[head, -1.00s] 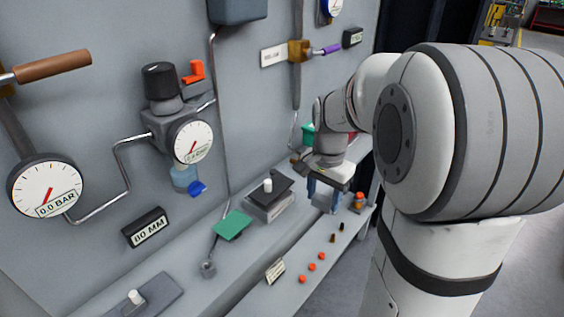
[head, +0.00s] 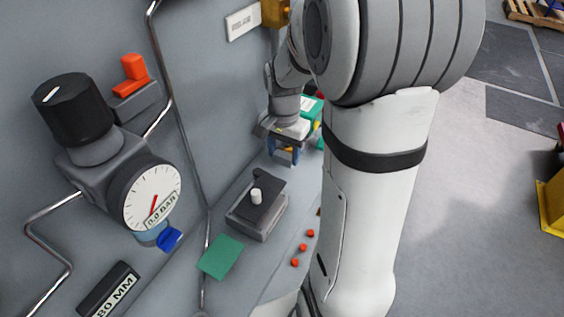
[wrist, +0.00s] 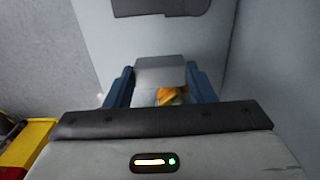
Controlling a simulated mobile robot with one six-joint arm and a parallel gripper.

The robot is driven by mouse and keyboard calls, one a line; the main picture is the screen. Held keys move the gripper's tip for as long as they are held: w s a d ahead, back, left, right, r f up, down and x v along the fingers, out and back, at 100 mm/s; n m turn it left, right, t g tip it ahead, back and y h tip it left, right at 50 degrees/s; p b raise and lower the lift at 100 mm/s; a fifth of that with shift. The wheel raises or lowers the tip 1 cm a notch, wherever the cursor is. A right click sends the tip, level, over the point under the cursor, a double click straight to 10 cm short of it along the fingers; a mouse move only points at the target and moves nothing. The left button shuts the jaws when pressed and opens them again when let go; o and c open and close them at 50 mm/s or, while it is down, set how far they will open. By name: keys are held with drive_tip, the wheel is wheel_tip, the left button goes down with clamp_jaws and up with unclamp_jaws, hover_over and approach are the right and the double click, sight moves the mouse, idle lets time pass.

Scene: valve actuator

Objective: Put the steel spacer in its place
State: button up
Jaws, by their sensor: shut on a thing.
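My gripper (head: 283,158) points down over the bench beside the grey panel in the head view. Its blue fingers also show in the wrist view (wrist: 160,84), one on each side of a plain grey block. This block, which looks like the steel spacer (wrist: 160,72), is held between the fingers. In the head view the spacer is small and mostly hidden by the fingers. An orange-yellow thing (wrist: 171,96) shows just below the block in the wrist view; I cannot tell what it is. I cannot make out the spacer's place.
A grey box with a black plate and white knob (head: 257,196) stands on the bench nearer the camera. A green pad (head: 220,257) and small orange pieces (head: 303,248) lie nearby. A pressure gauge (head: 152,197) and a green-and-white thing (head: 309,107) are close to the panel.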

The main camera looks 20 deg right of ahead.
sight(285, 164)
drive_tip(key=shift+s+d+f, duration=0.1)
drive_tip(key=shift+s+f, duration=0.05)
drive_tip(key=shift+f, duration=2)
drive_tip(key=shift+f, duration=0.25)
drive_tip(key=o, duration=1.2)
drive_tip(key=shift+r, duration=0.1)
